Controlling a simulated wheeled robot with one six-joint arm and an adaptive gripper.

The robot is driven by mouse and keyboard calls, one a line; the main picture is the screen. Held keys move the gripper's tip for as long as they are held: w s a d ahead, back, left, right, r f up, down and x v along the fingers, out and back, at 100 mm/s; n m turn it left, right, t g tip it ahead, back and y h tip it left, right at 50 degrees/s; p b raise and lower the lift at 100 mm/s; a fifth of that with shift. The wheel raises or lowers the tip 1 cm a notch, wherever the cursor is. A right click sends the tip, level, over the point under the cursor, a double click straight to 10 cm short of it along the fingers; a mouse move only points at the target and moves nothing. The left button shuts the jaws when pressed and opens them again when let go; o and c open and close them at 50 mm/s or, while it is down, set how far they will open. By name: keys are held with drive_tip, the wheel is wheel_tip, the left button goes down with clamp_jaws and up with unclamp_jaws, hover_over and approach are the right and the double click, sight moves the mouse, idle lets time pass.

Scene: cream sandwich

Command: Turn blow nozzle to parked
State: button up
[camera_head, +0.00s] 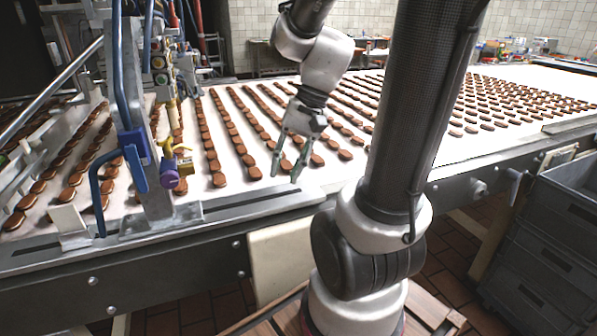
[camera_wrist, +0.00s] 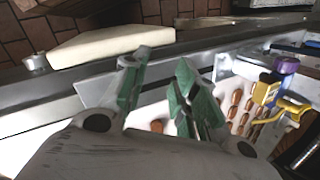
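The blow nozzle seems to be the small yellow fitting (camera_head: 181,165) with a purple knob (camera_head: 169,174), beside a blue block (camera_head: 134,146) on the metal post at the belt's near edge. In the wrist view the yellow fitting (camera_wrist: 266,90) and purple knob (camera_wrist: 286,64) are at the right, with a yellow lever (camera_wrist: 290,108) sticking out. Which way the nozzle points is not clear. My gripper (camera_head: 285,172) is open and empty over the near edge of the belt, to the right of the fitting and apart from it. Its two green-padded fingers (camera_wrist: 160,72) show in the wrist view.
The white conveyor belt (camera_head: 335,172) carries many rows of brown biscuits. The metal post (camera_head: 152,190) and blue hose (camera_head: 99,190) stand left of my gripper. Grey crates (camera_head: 545,240) stand at the right. The space between my gripper and the fitting looks clear above the belt.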

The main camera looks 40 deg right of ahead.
drive_tip(key=shift+t+h, duration=0.4)
drive_tip(key=shift+h, duration=0.2)
drive_tip(key=shift+s+d+r, duration=0.1)
drive_tip(key=shift+s+d, duration=0.15)
drive_tip(key=shift+s, duration=0.4)
drive_tip(key=shift+s+d+r, duration=0.15)
drive_tip(key=shift+s+d, duration=0.05)
drive_tip(key=shift+s, duration=0.5)
drive_tip(key=shift+s+d+r, duration=0.1)
drive_tip(key=shift+s+d, duration=0.15)
drive_tip(key=shift+s, duration=0.4)
